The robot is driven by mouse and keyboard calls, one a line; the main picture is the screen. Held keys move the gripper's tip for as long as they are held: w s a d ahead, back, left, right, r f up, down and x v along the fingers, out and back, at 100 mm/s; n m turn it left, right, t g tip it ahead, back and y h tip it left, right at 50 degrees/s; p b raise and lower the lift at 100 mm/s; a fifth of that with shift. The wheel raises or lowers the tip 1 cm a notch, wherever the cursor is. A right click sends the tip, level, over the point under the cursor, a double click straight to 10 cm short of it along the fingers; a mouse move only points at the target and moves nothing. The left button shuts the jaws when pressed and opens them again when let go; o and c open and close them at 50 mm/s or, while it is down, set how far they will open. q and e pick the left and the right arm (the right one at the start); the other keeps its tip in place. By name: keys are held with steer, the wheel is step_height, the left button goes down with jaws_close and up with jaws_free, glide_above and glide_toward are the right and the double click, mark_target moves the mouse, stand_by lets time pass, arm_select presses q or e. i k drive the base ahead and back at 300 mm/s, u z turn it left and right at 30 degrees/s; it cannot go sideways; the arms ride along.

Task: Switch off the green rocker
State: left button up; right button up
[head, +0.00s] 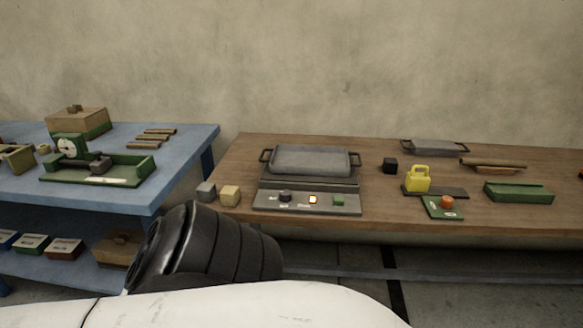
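The green rocker (338,201) is a small green block at the right end of the grey control panel (262,203) on the front of a hot plate. Its tilt is too small to make out. On the same panel are a lit orange-white lamp (312,200) and a dark knob (285,196). A grey tray with two dark handles (310,159) sits on top of the hot plate. A white and black arm of mine crosses the bottom of the view, in front of and below the panel. Neither gripper shows.
To the right are a black cube (390,166), a yellow padlock-shaped block (418,179), an orange button on a green plate (447,202) and a green tray (518,192).

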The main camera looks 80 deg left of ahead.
mark_target(338, 199)
steer(key=u, duration=2.6)
